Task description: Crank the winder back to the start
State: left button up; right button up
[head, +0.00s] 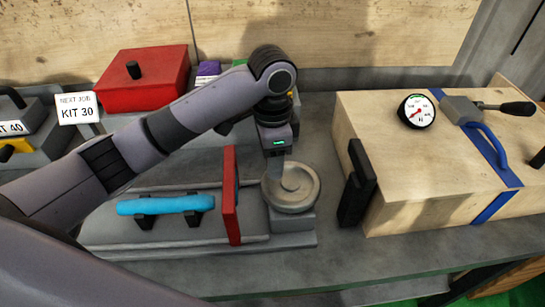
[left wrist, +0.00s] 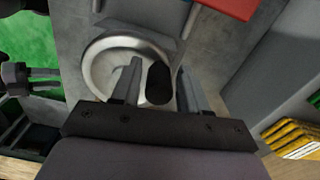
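The winder is a round silvery-grey wheel (head: 292,190) at the right end of the grey grinder bed, beside an upright red plate (head: 230,195). It shows in the left wrist view (left wrist: 100,72) below my fingers. My left gripper (head: 274,172) points down over the wheel's left side. In the left wrist view its two fingers (left wrist: 160,85) stand apart, one on each side of the winder's dark knob (left wrist: 158,84). Gaps seem to show beside the knob. What appears to be my right gripper (left wrist: 48,78) is at the left edge of that view, fingers apart and empty.
A light-blue cylinder (head: 165,204) lies on two dark supports on the bed. A wooden box (head: 420,165) with a gauge (head: 416,112) and black handle (head: 356,185) stands close right. A red box (head: 143,82) and a KIT 30 card (head: 78,108) are behind.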

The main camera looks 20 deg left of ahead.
dwell(0.3)
pick_arm(q)
jog(key=shift+r, duration=3.55)
